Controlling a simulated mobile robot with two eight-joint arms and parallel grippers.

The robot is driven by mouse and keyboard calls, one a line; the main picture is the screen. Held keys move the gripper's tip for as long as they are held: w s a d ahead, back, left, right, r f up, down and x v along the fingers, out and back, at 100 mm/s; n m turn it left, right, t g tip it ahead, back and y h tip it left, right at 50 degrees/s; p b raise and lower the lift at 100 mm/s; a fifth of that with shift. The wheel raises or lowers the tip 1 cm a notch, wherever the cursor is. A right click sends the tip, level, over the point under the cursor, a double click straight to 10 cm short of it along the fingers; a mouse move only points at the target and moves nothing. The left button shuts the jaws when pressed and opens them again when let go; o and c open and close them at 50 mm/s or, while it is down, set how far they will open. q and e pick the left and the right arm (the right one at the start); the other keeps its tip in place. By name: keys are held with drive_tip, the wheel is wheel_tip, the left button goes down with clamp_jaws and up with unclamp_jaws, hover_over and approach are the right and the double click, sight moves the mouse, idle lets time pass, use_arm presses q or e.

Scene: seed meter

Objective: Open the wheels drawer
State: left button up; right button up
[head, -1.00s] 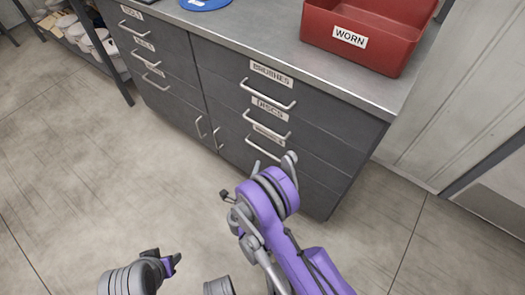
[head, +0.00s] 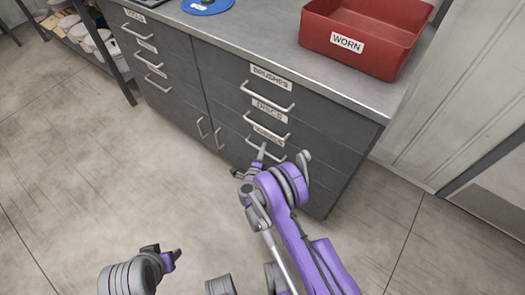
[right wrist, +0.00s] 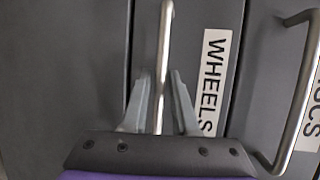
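The wheels drawer (right wrist: 195,25) is the third one down in the right column of the grey cabinet. It is shut. Its label reads WHEELS (right wrist: 214,75) in the right wrist view. Its bar handle (right wrist: 166,25) runs between the two fingers of my right gripper (right wrist: 162,92), which are apart with a gap on each side of the bar. In the head view my right gripper (head: 261,157) is at this handle (head: 278,157) and partly covers it. My left gripper (head: 168,260) is low at the left, away from the cabinet; its opening does not show clearly.
The DISCS drawer handle (right wrist: 300,95) is close beside my right gripper. The BRUSHES drawer (head: 270,76) is above that. A red WORN bin (head: 362,35) and a blue disc (head: 207,5) are on the worktop. The floor before the cabinet is clear.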

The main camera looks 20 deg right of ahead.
clamp_jaws()
idle(1.3)
